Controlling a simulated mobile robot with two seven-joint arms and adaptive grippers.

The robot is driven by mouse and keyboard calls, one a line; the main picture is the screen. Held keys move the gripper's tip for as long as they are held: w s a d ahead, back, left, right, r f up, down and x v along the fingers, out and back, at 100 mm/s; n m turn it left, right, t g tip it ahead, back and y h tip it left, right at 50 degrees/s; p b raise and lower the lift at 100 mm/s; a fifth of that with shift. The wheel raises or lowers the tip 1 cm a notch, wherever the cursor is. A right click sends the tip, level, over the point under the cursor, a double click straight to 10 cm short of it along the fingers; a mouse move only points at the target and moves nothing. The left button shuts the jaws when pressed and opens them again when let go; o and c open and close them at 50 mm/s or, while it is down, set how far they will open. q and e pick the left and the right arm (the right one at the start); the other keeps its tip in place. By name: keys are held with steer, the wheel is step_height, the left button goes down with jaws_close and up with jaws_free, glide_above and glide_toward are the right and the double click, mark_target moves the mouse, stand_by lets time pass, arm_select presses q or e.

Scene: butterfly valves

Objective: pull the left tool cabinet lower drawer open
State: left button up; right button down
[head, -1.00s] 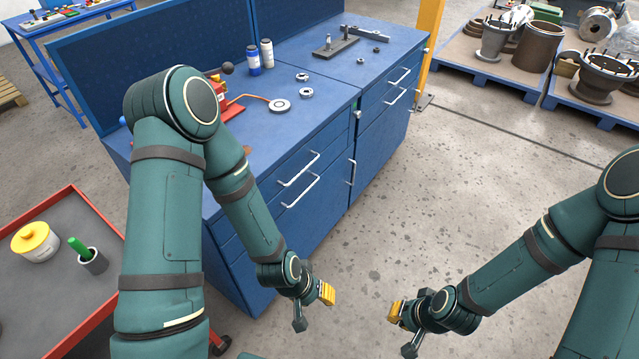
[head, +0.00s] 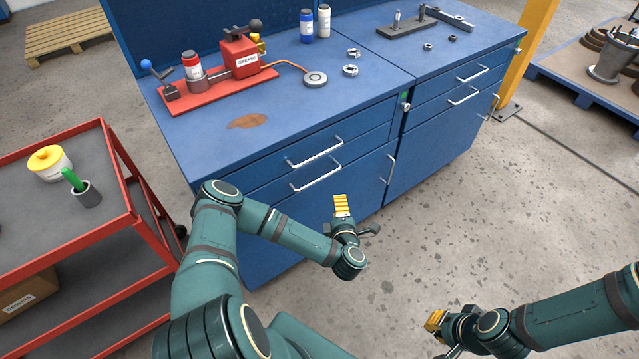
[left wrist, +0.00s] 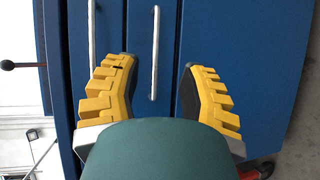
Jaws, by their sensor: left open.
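The left tool cabinet's lower drawer (head: 268,197) is shut, with a silver bar handle (head: 316,176) on its blue front. The upper drawer's handle (head: 314,152) is just above it. My left gripper (head: 342,206) is in front of the cabinet, its yellow fingers pointing towards the drawers. In the left wrist view it is open and empty, and the lower handle (left wrist: 155,50) appears between its fingers, apart from both. The upper handle (left wrist: 91,35) shows to the left there. My right gripper (head: 435,322) hangs over the floor, away from the cabinet; its opening is unclear.
A red trolley (head: 125,175) stands left of the cabinet. The worktop (head: 210,135) carries a red pump (head: 240,55), bottles and rings. A second blue cabinet (head: 440,130) adjoins on the right. The floor (head: 520,200) in front is clear.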

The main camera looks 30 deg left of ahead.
mark_target(320, 180)
arm_select(q)
steer(key=w+a+f+b, duration=0.1)
steer(key=w+a, duration=0.1)
steer(key=a, duration=0.2)
steer(key=w+a+f+n+y+b, duration=0.1)
steer(key=w+a, duration=0.2)
steer(key=a, duration=0.1)
steer(key=w+a+f+n+g+y+b, duration=0.1)
steer(key=w+a, duration=0.2)
steer(key=a, duration=0.1)
steer(key=shift+w+a, duration=0.15)
steer(key=shift+w, duration=0.1)
jaws_close()
